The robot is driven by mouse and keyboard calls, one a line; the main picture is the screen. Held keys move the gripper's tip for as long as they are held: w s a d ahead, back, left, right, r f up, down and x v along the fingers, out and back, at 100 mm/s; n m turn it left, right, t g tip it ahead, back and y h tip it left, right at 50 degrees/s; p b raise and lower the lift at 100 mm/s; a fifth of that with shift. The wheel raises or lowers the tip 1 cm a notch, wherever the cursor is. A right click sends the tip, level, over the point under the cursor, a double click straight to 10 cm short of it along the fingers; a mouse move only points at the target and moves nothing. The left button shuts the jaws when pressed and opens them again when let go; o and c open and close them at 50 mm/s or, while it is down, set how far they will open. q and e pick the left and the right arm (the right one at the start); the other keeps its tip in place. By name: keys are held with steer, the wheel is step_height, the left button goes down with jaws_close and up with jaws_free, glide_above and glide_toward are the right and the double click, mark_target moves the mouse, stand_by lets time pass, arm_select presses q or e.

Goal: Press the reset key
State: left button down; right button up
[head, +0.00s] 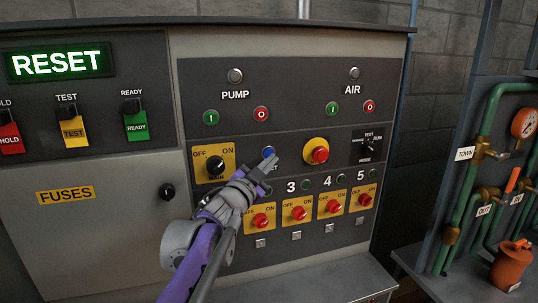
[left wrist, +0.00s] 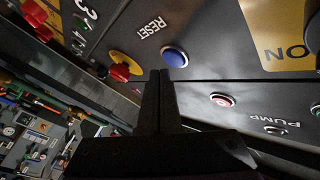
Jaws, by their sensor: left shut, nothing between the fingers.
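The reset key is a round blue button (head: 268,153) on the dark panel, between the MAIN switch and the red-and-yellow button. In the left wrist view the blue key (left wrist: 175,57) shows whole beside its RESET label. In the head view most of that label is hidden behind my gripper. My left gripper (head: 270,162) is shut and empty, its tips close by the key. In the left wrist view the tips (left wrist: 160,72) are just below the key's edge. I cannot tell whether they touch it. My right gripper is not in view.
A green lit RESET display (head: 59,63) is at upper left. The red-and-yellow button (head: 316,151) is right of the key; the yellow MAIN switch plate (head: 214,163) is left. Red rotary switches (head: 297,213) sit below. A grey ledge (head: 320,283) juts out at the bottom.

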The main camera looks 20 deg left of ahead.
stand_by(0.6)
arm_select(q)
steer(key=shift+w+a, duration=0.25)
steer(key=shift+w, duration=0.15)
steer(key=shift+w+a, duration=0.25)
stand_by(0.6)
steer(key=shift+s+d, duration=0.1)
steer(key=shift+d, duration=0.05)
steer(key=shift+s+d+p, duration=0.3)
steer(key=shift+s+d, duration=0.05)
steer(key=shift+s, duration=0.2)
steer(key=s+d, duration=0.1)
steer(key=s, duration=0.1)
steer(key=s+d+p, duration=0.1)
steer(key=s, duration=0.1)
steer(key=shift+d, duration=0.4)
stand_by(0.6)
